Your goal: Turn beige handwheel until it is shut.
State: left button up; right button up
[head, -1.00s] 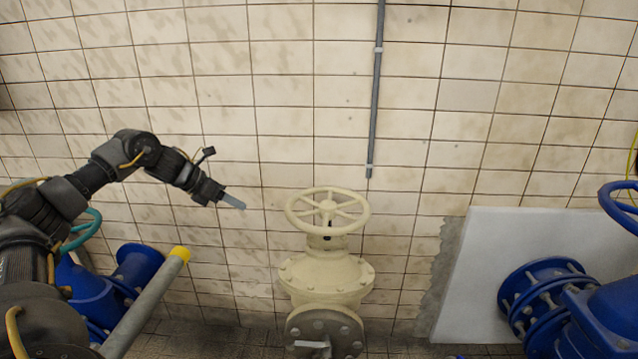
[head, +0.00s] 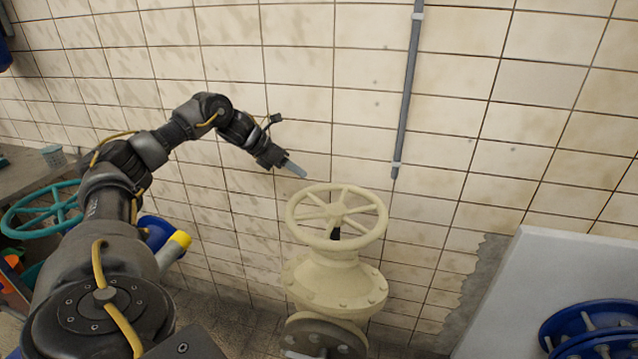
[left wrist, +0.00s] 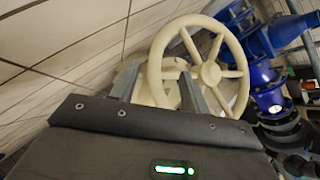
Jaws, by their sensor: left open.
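The beige handwheel (head: 337,216) is a spoked ring lying nearly flat on top of a beige valve body (head: 334,280) in front of the tiled wall. My left gripper (head: 297,170) is just above and to the left of the wheel's far-left rim, apart from it in the head view. In the left wrist view the handwheel (left wrist: 208,72) stands ahead of my left gripper (left wrist: 158,88), whose two grey fingers are spread and overlap the near part of the wheel in the picture. My right gripper is not in view.
A teal handwheel (head: 42,208) is at the left beside my arm. A grey pipe with a yellow end (head: 180,239) stands left of the valve. A vertical grey conduit (head: 408,90) runs down the wall.

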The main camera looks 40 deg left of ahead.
pick_arm(q)
jog(key=x, duration=0.8)
jog(key=shift+w+f+p, duration=0.2)
jog(key=shift+f+p, duration=0.05)
jog(key=shift+p, duration=0.15)
jog(key=shift+w+d+f, duration=0.15)
jog(key=shift+w+f, duration=0.15)
jog(key=shift+f, duration=0.05)
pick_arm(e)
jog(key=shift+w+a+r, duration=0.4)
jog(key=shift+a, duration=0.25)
pick_arm(q)
jog(key=c, duration=0.9)
grip_shut()
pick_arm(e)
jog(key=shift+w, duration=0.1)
